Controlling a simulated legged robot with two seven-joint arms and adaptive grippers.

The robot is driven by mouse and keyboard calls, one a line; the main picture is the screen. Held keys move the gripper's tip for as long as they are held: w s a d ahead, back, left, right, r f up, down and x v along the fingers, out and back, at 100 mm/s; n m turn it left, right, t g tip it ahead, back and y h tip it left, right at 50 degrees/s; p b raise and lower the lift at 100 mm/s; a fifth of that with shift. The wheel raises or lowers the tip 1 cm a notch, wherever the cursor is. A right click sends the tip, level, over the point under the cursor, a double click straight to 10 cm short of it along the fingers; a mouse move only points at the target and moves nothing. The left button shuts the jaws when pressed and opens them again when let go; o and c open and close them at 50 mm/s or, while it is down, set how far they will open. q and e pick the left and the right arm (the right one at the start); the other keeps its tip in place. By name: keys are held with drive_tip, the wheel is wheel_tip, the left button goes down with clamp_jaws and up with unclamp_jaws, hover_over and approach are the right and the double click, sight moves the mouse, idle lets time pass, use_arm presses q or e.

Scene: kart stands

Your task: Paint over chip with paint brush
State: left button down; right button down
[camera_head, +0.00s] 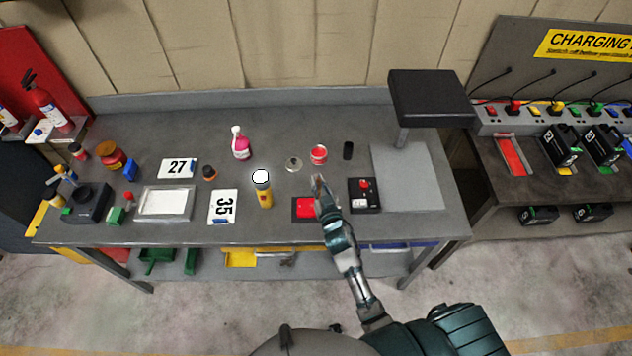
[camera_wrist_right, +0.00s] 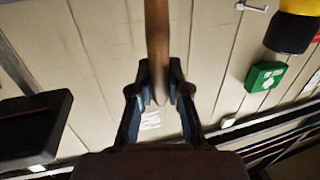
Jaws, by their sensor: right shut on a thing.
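My right gripper (camera_head: 322,188) reaches over the workbench from the bottom. In the right wrist view it is shut on a brown wooden handle (camera_wrist_right: 157,35), taken to be the paint brush; its bristles are not in that view. A red panel (camera_head: 305,207) lies on the bench just left of the gripper, partly beside my arm. No chip on it can be made out at this size. An open tin of red paint (camera_head: 318,154) stands behind the gripper, with a round lid (camera_head: 293,164) to its left. My left gripper is not in view.
A yellow flashlight (camera_head: 265,195) stands left of the red panel. A black box with a red button (camera_head: 364,196) is to the right. A pink and white bottle (camera_head: 240,144), number plates (camera_head: 177,168) and a black lamp head (camera_head: 430,97) are around.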

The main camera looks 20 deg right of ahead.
drive_tip(key=shift+a, duration=0.2)
drive_tip(key=shift+w+a, duration=0.2)
drive_tip(key=shift+a, duration=0.45)
drive_tip(key=shift+w+a+f+b, duration=0.1)
drive_tip(key=shift+w+a+b, duration=0.15)
drive_tip(key=shift+a, duration=0.4)
